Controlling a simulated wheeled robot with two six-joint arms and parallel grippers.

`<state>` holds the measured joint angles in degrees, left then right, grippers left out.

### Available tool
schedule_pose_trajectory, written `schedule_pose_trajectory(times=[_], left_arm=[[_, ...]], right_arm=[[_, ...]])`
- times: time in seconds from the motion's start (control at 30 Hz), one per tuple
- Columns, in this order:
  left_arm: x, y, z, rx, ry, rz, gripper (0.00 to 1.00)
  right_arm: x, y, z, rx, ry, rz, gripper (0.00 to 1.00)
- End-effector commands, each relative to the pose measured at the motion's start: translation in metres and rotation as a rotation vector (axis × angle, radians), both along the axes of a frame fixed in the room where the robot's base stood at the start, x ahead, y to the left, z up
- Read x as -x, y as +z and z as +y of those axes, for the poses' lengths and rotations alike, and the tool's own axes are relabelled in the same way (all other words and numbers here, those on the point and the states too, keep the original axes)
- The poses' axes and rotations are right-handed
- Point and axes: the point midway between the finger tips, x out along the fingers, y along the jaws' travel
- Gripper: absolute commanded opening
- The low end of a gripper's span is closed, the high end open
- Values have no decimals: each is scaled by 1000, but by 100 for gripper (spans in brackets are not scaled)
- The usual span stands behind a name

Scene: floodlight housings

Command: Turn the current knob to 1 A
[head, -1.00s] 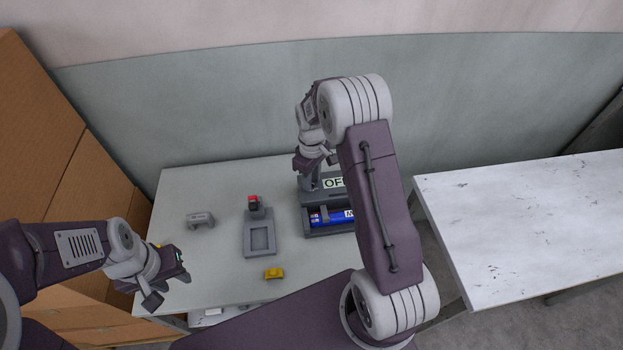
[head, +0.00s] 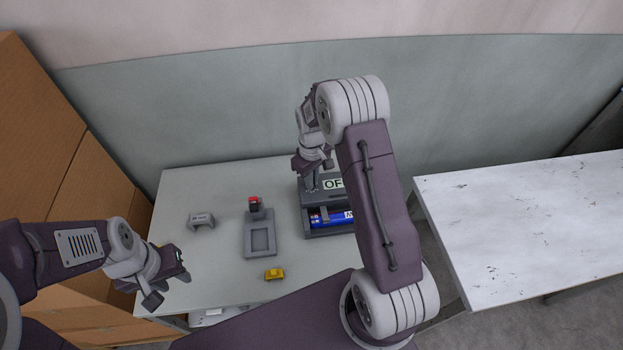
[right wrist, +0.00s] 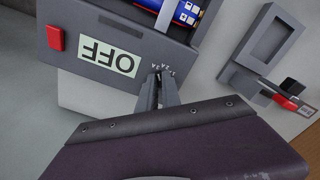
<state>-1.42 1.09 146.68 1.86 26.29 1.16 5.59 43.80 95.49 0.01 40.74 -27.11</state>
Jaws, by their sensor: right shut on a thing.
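The grey power unit stands at the back of the table, partly hidden by my right arm; its top panel (right wrist: 80,68) has a display reading OFF (head: 333,184) and a red switch (right wrist: 55,39). My right gripper (head: 312,184) is over the panel's left part. In the right wrist view its fingertips (right wrist: 160,76) are shut at the small dial marks beside the display. The current knob is hidden between the fingers; its pointer and the full mark text cannot be read. My left gripper (head: 168,283) is open and empty at the table's front left.
A blue cylinder (head: 330,217) lies in the unit's front bay. Left of it are a grey fixture (head: 260,222) with a red-topped block (head: 254,203), a grey bracket (head: 201,220) and a yellow part (head: 274,274). A bare white table (head: 530,220) stands right.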

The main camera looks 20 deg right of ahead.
Motion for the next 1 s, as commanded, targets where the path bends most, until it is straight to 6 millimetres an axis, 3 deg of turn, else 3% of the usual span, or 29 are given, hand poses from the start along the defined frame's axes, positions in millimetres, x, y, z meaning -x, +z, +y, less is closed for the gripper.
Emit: schedule_pose_trajectory(times=[1.0], left_arm=[[0, 36, 0, 0, 0, 0, 36]], right_arm=[[-1, 2, 0, -1, -953, -3, 0]])
